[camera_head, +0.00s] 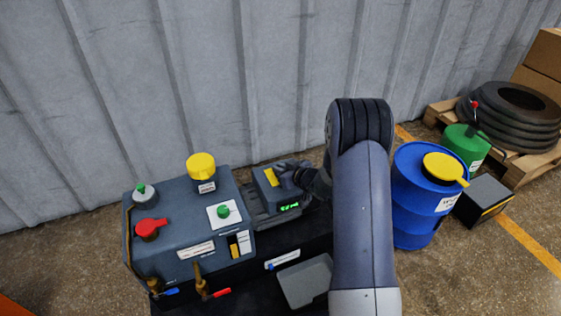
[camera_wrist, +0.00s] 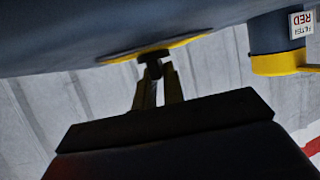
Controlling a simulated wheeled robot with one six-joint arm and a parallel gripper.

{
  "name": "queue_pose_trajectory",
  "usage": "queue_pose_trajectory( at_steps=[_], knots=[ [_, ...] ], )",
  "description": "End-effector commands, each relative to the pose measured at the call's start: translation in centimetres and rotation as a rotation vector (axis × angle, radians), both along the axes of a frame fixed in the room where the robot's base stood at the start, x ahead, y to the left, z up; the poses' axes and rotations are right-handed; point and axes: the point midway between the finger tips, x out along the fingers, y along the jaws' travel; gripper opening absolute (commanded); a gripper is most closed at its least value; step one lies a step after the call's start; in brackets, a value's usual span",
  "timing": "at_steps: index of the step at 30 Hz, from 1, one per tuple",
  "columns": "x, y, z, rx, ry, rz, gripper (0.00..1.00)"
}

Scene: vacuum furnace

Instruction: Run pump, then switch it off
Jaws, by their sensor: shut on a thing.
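The pump-like unit (camera_head: 268,197) is a small dark blue-grey box beside the larger control cabinet. It has a yellow plate (camera_head: 271,177) and a lit green display (camera_head: 290,207), whose characters are too small to read. My gripper (camera_head: 289,177) is at the yellow plate. In the wrist view my gripper (camera_wrist: 155,72) is shut on a small dark switch knob (camera_wrist: 152,55) that sticks out of the yellow plate (camera_wrist: 175,47). The knob's setting cannot be told. In the head view my gripper hides the knob.
The control cabinet (camera_head: 182,228) carries a yellow cap (camera_head: 201,166), a red handle (camera_head: 150,227) and a green button (camera_head: 223,211). A grey tray (camera_head: 305,281) lies in front. A blue drum (camera_head: 417,214) stands right of my arm. A corrugated wall (camera_head: 240,80) closes the back.

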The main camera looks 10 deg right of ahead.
Motion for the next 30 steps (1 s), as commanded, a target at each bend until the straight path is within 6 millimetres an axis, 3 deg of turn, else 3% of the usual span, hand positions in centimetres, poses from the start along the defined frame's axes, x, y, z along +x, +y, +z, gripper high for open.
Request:
queue_pose_trajectory(
  at_steps=[1,12,26,27,30],
  knots=[
    [0.13,-0.17,0.70,0.001,-0.001,0.022,0.00],
    [0.22,-0.20,0.50,0.002,-0.004,0.224,0.00],
    [0.14,-0.14,0.15,0.001,-0.003,0.262,0.00],
    [0.14,-0.14,0.16,0.001,-0.003,0.262,0.13],
    [0.13,-0.14,0.12,0.002,-0.002,0.262,0.21]
  ],
)
